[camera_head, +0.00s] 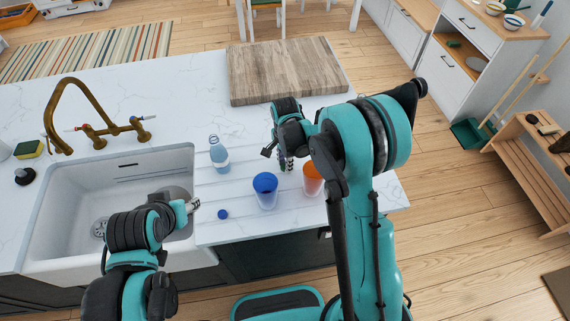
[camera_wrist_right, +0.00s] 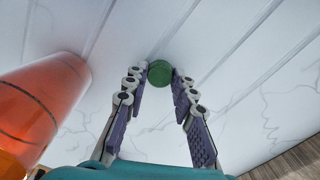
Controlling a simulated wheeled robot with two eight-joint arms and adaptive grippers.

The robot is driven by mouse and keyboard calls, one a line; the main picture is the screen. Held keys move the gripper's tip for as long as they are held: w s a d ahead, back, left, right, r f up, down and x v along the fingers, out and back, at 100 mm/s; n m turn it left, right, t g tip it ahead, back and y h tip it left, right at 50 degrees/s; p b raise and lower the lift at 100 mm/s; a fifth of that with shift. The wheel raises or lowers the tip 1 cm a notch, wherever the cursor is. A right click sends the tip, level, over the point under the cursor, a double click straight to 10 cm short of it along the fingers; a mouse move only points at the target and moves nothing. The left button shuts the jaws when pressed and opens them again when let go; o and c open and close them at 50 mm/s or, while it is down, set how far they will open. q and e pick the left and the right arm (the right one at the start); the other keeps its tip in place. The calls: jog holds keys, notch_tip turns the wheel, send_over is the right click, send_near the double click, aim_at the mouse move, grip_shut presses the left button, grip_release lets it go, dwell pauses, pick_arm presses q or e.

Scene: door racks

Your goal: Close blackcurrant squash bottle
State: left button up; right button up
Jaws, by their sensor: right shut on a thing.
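My right gripper (camera_head: 286,163) points down over the counter, right of the blue cup. In the right wrist view its fingers (camera_wrist_right: 160,80) are shut on a round green cap (camera_wrist_right: 160,73). A clear bottle with a pale blue band (camera_head: 219,155) stands upright on the counter, left of the right gripper and apart from it. I cannot read its label or tell whether it is the squash bottle. A small blue cap (camera_head: 222,214) lies on the counter near the front edge. My left gripper (camera_head: 192,205) is over the sink's right side; its jaws are too small to judge.
A blue cup (camera_head: 265,190) and an orange cup (camera_head: 312,178) stand near the counter's front edge. The orange cup also shows in the wrist view (camera_wrist_right: 40,105). The sink (camera_head: 60,215) with a brass tap (camera_head: 62,110) is left. A wooden board (camera_head: 285,70) lies behind.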

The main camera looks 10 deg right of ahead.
notch_tip(320, 180, up, 4)
jog(key=shift+f+p, duration=0.2)
jog(key=shift+p, duration=0.2)
jog(key=s+d+r, duration=0.1)
jog(key=d+r, duration=0.2)
jog(key=d, duration=0.2)
jog(key=s+d+r+p, duration=0.1)
jog(key=d+r, duration=0.3)
jog(key=d, duration=0.2)
jog(key=shift+d, duration=0.25)
